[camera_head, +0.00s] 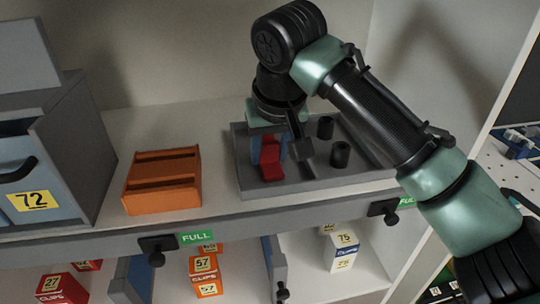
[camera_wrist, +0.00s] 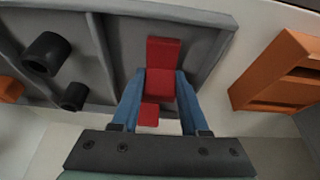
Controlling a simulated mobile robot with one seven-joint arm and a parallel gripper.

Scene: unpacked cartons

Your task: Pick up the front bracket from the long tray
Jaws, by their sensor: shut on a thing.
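The red bracket (camera_head: 272,170) is in the left part of the long grey tray (camera_head: 243,187) on the shelf. It has a stepped shape and also shows in the wrist view (camera_wrist: 164,52). My gripper (camera_head: 267,150) points down over the tray with its blue fingers on either side of the bracket. In the wrist view my gripper (camera_wrist: 161,78) is shut on the bracket, one finger against each side. The fingers hide part of the bracket. I cannot tell whether it still touches the tray floor.
Black cylinders (camera_head: 340,154) stand in the tray's right part, behind a divider. An orange slotted block (camera_head: 163,181) sits left of the tray, with bare shelf between. A grey-blue bin (camera_head: 60,180) marked 72 stands farther left. Small cartons (camera_head: 204,264) are on the shelf below.

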